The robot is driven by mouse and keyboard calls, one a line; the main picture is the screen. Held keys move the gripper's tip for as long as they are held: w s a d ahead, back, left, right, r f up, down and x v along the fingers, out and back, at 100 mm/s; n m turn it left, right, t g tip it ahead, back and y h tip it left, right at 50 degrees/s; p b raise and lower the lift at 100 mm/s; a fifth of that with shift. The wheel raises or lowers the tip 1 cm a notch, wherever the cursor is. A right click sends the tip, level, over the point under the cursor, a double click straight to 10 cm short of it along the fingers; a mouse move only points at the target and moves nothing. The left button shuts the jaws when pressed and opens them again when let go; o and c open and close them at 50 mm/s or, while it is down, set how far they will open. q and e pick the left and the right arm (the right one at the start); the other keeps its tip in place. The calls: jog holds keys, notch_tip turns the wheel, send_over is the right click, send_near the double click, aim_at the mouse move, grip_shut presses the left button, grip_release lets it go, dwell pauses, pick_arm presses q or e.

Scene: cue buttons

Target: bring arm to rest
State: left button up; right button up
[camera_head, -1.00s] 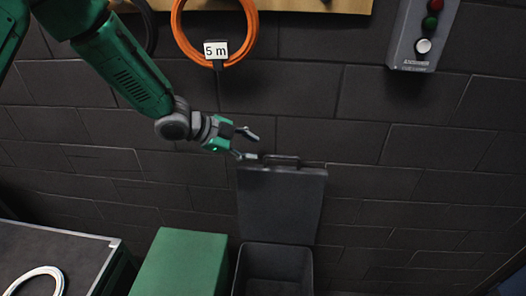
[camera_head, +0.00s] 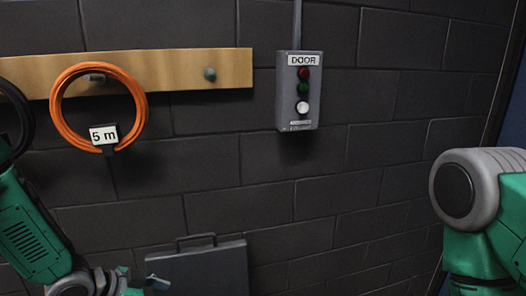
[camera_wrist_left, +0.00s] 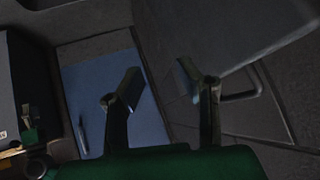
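My left arm comes in at the lower left of the head view. Its gripper (camera_head: 146,283) is at the bottom edge, left of the raised dark lid (camera_head: 205,270) with its handle. In the left wrist view the two fingers of my left gripper (camera_wrist_left: 163,88) stand apart with nothing between them. The lid (camera_wrist_left: 225,35) and its handle show close by on the right there. A green and grey part of my right arm shows at the right edge of the head view; its gripper is out of view.
A grey DOOR box (camera_head: 299,118) on the dark block wall carries red, green and white buttons. An orange cable coil (camera_head: 66,118) tagged "5 m" hangs from a wooden rail (camera_head: 180,69). A blue-grey surface (camera_wrist_left: 95,95) lies below the left gripper.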

pick_arm(q)
jog(key=s+f+n+g+y+b, duration=0.3)
jog(key=s+f+n+b, duration=0.3)
jog(key=s+f, duration=1.05)
jog(key=s+a+f+n+g+y+b, duration=0.1)
jog(key=s+a+f+n+y, duration=0.1)
jog(key=s, duration=0.4)
jog(key=s+a+f+n+g+y+b, duration=0.1)
jog(key=s+a+f+n+b, duration=0.1)
jog(key=s+f, duration=0.3)
jog(key=shift+s+a+n+g+y, duration=0.35)
jog(key=shift+s+n, duration=0.55)
jog(key=shift+s, duration=0.3)
pick_arm(e)
notch_tip(320, 180, down, 10)
pick_arm(q)
jog(key=shift+w+f, duration=0.1)
jog(key=shift+w, duration=0.05)
